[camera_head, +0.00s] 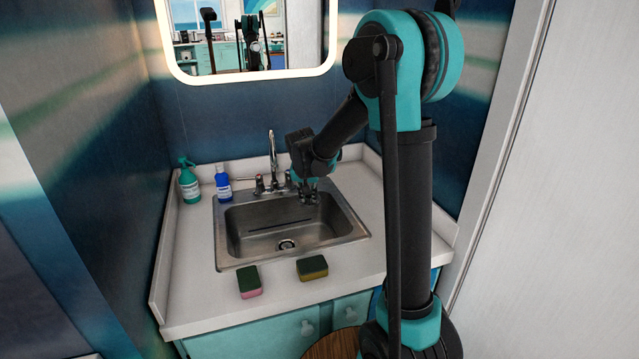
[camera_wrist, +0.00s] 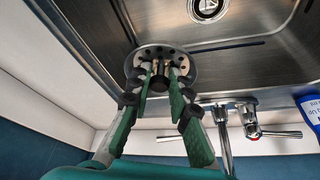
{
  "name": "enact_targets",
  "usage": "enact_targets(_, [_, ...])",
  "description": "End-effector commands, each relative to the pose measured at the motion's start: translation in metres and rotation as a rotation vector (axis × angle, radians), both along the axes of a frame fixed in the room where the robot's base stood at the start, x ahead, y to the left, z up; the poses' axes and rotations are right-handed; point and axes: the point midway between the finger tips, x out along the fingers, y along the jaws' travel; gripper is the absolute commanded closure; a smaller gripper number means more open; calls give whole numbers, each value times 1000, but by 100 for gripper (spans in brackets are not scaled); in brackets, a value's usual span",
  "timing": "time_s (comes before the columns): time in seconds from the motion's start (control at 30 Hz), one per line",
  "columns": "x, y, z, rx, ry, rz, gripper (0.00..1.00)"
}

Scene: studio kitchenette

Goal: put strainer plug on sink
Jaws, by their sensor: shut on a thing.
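My gripper (camera_head: 309,196) is over the back right part of the sink (camera_head: 235,252), in front of the faucet. In the wrist view my gripper (camera_wrist: 160,78) is shut on the strainer plug (camera_wrist: 157,50), a round metal disc with small holes around its top. The fingers hold it by the middle. I cannot tell whether the plug touches the sink's back rim. The sink is a steel basin with a round drain (camera_head: 287,244) in its floor. The drain also shows at the top of the wrist view (camera_wrist: 207,8), apart from the plug.
The faucet (camera_head: 273,160) stands behind the sink. A blue bottle (camera_head: 223,184) and a green spray bottle (camera_head: 189,185) stand at the back left. Two sponges, one pink and green (camera_head: 249,282) and one yellow and green (camera_head: 312,268), lie on the front counter.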

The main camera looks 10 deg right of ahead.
Motion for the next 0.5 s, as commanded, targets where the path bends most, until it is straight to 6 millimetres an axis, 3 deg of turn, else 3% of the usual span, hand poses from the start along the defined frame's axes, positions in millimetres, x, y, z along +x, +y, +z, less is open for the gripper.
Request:
enact_targets(0.1, [4,-18,1,-2,-8,39,100])
enact_targets(0.27, [10,-28,2,-6,-14,69,100])
enact_targets(0.5, [55,-38,2,-6,-15,72,100])
